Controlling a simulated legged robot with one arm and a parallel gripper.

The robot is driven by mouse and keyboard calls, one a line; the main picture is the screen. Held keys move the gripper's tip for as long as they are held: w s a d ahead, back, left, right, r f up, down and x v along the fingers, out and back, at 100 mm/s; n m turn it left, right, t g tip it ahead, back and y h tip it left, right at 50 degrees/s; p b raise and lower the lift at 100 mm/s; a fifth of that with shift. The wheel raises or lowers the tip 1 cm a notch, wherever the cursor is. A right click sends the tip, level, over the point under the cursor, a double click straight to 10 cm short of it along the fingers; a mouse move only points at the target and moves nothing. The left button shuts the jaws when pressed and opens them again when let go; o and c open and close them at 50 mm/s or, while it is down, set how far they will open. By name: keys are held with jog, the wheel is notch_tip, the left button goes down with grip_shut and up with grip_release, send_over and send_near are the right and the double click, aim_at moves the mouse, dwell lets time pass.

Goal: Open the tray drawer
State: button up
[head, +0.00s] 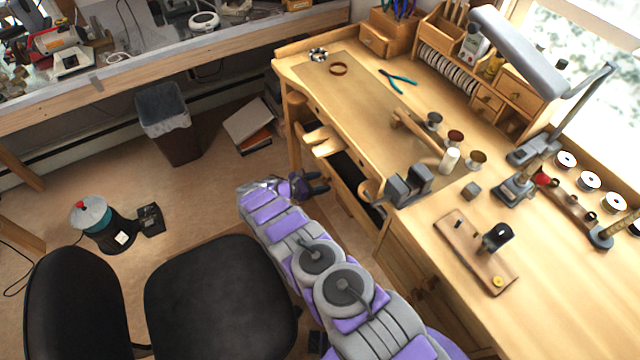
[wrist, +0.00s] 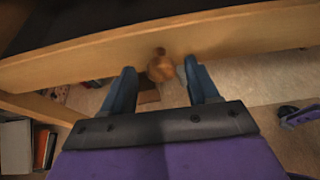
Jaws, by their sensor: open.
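The tray drawer is in the wooden workbench (head: 460,170), under its front edge. In the wrist view, a wooden drawer front (wrist: 240,38) runs across the top, with a dark interior behind it. A round wooden knob (wrist: 160,68) sticks out from this front. My gripper (wrist: 163,82) is open, with one blue-grey finger on each side of the knob; I cannot tell whether either finger touches it. In the head view, my gripper (head: 318,184) is beside the bench's front, below the bench pin. The knob is not visible in the head view.
A black chair (head: 220,295) stands left of my arm. A waste bin (head: 172,125) and leaning books (head: 250,125) are on the floor beyond. Tools and spools lie on the bench top. A vise (head: 410,185) sits at the bench edge near my arm.

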jog(key=shift+w+d+f, duration=0.15)
jog(key=shift+w+d, duration=0.1)
jog(key=shift+d, duration=0.1)
grip_shut()
dwell(0.4)
